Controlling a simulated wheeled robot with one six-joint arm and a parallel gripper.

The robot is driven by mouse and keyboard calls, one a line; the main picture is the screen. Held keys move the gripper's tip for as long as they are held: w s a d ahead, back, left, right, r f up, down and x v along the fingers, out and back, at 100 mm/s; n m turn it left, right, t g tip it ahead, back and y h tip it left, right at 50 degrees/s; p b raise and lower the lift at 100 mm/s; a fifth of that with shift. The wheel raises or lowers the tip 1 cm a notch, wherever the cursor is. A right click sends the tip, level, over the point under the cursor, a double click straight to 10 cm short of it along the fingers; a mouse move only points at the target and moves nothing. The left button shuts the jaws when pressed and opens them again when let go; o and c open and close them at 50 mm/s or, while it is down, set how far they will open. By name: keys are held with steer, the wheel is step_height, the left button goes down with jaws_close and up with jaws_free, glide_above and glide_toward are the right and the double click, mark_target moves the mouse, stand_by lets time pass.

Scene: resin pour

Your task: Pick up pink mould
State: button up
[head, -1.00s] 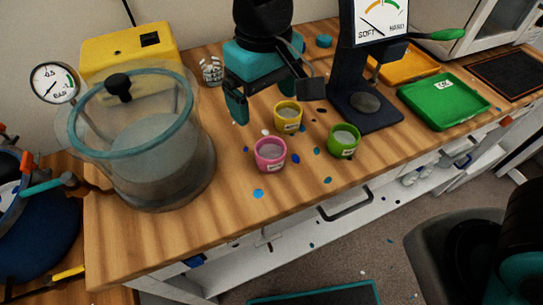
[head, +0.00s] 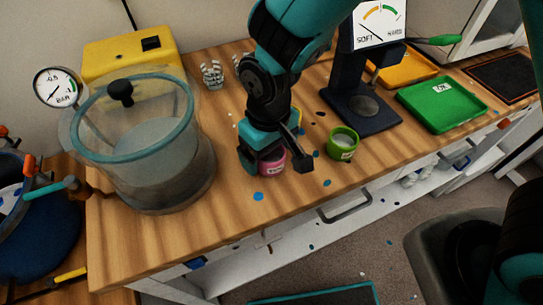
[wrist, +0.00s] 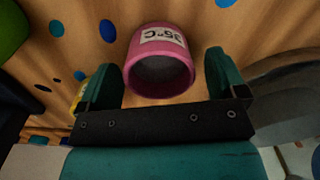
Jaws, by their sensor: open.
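The pink mould (head: 276,167) stands on the wooden bench, its left and upper parts hidden by my gripper (head: 264,155) in the head view. In the wrist view the pink mould (wrist: 160,75) shows its open rim, a grey inside and a white label. My gripper (wrist: 163,68) is open, with one teal finger on each side of the mould. A gap shows between the mould and each finger, so it is not clamped.
The green mould (head: 343,144) stands just right of my gripper. A glass vacuum chamber (head: 150,165) stands left, a hardness gauge stand (head: 350,80) behind right.

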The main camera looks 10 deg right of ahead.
steer(key=c, duration=1)
steer(key=shift+c, duration=0.2)
steer(key=shift+r, duration=0.1)
